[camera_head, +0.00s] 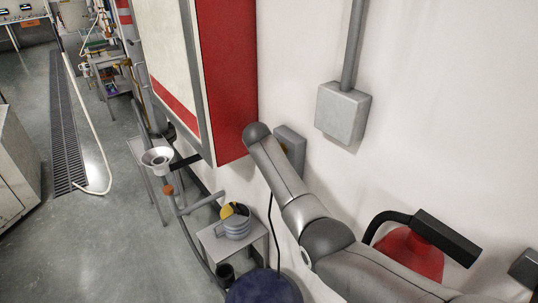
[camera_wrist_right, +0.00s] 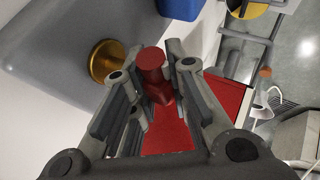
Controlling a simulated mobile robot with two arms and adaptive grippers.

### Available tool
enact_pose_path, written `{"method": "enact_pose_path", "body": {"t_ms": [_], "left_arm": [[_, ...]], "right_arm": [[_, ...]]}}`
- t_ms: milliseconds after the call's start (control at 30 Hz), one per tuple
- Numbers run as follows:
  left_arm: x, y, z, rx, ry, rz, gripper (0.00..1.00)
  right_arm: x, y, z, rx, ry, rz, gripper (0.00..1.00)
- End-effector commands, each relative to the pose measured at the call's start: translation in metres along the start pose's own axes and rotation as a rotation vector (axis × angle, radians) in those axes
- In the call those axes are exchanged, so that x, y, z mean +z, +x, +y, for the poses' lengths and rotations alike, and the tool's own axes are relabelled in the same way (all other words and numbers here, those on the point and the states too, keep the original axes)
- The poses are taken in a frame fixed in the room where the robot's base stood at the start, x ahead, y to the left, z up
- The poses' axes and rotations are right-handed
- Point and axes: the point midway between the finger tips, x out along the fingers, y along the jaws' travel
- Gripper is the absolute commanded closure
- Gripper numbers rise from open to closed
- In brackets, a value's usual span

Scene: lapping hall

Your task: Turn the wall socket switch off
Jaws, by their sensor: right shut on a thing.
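The wall socket switch is a grey box (camera_head: 287,133) low on the white wall, partly hidden behind my right arm in the head view. In the right wrist view its grey face (camera_wrist_right: 60,40) fills the upper left, with a round brass-coloured part (camera_wrist_right: 106,62). My right gripper (camera_wrist_right: 158,92) is shut on a red knob-like handle (camera_wrist_right: 152,62) beside the brass part. More red shows below between the fingers; I cannot tell whether it is the same piece. The head view hides my right fingers behind the wrist. My left gripper is in neither view.
A red-sided cabinet (camera_head: 226,75) is on the wall just left of the socket. Another grey box (camera_head: 343,110) with a conduit is to the right. A small table (camera_head: 258,243) bears a grey-blue vessel (camera_head: 235,227). A dark blue round object (camera_head: 262,291) stands below. Open floor lies left.

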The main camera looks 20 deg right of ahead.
Motion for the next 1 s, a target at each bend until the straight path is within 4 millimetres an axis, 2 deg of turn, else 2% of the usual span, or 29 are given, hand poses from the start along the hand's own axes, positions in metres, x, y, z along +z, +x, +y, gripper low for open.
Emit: {"method": "enact_pose_path", "body": {"t_ms": [633,667,800,1000], "left_arm": [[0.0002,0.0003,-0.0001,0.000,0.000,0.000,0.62],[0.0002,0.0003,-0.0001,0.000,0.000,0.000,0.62],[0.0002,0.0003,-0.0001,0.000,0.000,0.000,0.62],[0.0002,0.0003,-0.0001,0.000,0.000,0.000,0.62]], "right_arm": [[-0.0003,0.0000,0.0000,-0.009,-0.021,-0.033,1.00],[-0.0003,0.0000,0.0000,-0.009,-0.021,-0.033,0.80],[-0.0002,0.0001,-0.0001,-0.009,-0.020,-0.033,0.62],[-0.0001,0.0002,-0.0001,-0.009,-0.020,-0.033,0.62]]}}
